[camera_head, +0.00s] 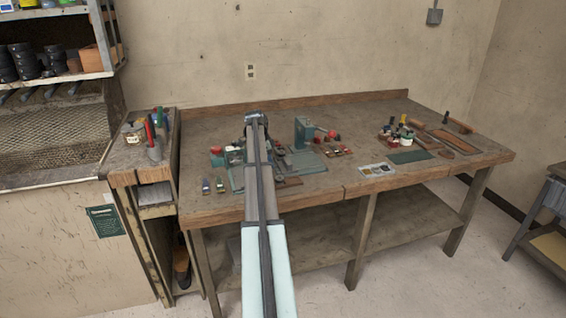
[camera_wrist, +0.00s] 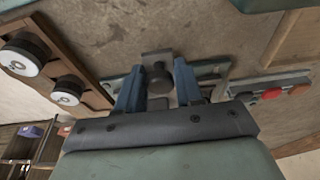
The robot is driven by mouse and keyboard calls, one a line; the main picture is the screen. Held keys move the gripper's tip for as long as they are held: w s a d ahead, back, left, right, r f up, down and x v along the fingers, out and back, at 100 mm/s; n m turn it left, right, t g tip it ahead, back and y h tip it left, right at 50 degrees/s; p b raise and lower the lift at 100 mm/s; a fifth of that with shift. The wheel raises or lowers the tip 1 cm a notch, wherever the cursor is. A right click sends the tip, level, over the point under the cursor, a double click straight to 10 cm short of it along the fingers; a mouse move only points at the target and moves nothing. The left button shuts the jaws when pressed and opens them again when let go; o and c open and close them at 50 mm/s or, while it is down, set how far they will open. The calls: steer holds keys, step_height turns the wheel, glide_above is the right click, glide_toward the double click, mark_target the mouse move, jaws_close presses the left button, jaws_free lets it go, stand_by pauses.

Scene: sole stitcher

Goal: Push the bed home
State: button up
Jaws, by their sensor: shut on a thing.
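My gripper (camera_wrist: 158,68) shows in the wrist view as two blue fingers, one on each side of a dark round knob (camera_wrist: 158,77). It is shut on this knob, which stands on a small grey plate (camera_wrist: 157,56), seemingly the bed. In the head view my arm covers the gripper, the knob and the middle of the stitcher. A green base plate (camera_head: 236,178) shows left of my arm, and a green upright block (camera_head: 303,133) stands to its right. How far the bed is in cannot be told.
The stitcher stands on a wooden workbench (camera_head: 215,203). Small red, white and dark parts (camera_head: 338,151) lie to the right, with bottles (camera_head: 397,135) and a green mat (camera_head: 409,156) beyond. In the wrist view, a wooden rack with black-and-white spools (camera_wrist: 67,91) is at the left.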

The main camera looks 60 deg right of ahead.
mark_target(279, 163)
steer(key=shift+s+d, duration=1.4)
steer(key=shift+d, duration=0.05)
steer(key=shift+s+d, duration=1.5)
steer(key=shift+d, duration=0.05)
steer(key=shift+s+d, duration=1.3)
steer(key=o, duration=0.5)
steer(key=shift+o, duration=0.5)
